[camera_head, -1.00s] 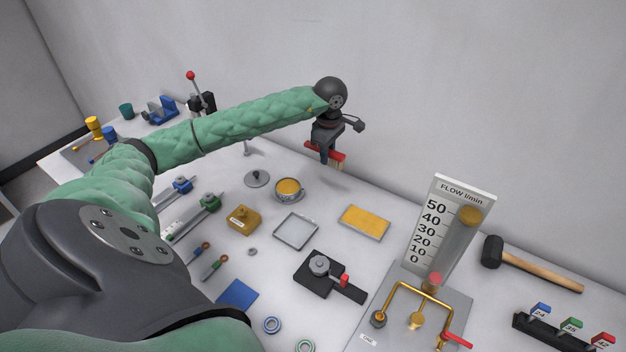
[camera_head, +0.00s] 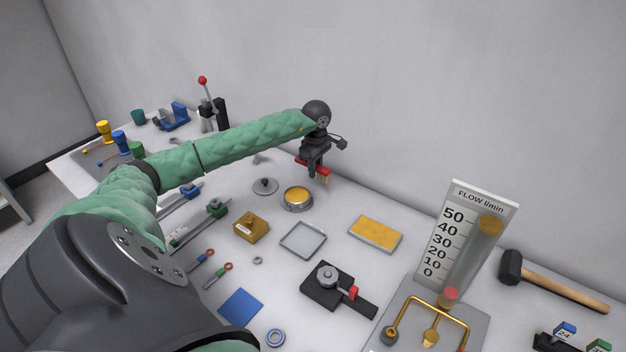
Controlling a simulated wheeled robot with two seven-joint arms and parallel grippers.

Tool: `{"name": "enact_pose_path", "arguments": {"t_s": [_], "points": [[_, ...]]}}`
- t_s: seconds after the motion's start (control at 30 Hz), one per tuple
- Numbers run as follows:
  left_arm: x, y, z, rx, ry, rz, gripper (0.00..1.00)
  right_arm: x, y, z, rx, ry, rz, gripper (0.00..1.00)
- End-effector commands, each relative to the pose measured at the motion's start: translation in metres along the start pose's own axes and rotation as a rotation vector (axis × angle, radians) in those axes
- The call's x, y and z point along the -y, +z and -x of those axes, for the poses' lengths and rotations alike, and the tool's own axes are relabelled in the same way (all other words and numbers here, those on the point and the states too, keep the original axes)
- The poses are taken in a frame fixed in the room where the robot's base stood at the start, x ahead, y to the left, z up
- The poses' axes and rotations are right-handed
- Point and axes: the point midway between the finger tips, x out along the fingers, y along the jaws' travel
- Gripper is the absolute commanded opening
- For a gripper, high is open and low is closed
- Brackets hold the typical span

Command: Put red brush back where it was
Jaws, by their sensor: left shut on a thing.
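The red brush (camera_head: 323,172) has a red handle and pale bristles that point down. My left gripper (camera_head: 313,171) is shut on its handle, near the back wall and behind the round yellow-filled pan (camera_head: 297,198). The brush appears to be above the table, though the height is hard to judge. My right gripper is not in view.
A yellow-filled tray (camera_head: 375,234), an empty square tray (camera_head: 303,239), a brass block (camera_head: 251,228) and a grey lid (camera_head: 265,186) lie nearby. Bare table lies between the brush and yellow tray.

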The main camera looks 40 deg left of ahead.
Motion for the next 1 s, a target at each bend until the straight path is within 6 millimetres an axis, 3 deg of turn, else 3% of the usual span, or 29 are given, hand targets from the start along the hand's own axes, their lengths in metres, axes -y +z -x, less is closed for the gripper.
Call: {"name": "enact_pose_path", "arguments": {"t_s": [0.27, 0.53, 1.0], "points": [[-0.003, -0.011, -0.012, 0.0, 0.0, 0.0, 0.0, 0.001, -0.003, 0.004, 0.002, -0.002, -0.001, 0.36], [-0.003, -0.011, -0.045, 0.002, -0.001, 0.0, 0.0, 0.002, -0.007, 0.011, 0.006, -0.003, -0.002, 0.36], [-0.003, -0.011, -0.049, 0.0, 0.001, 0.0, 0.0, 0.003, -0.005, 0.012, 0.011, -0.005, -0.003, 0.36]]}}
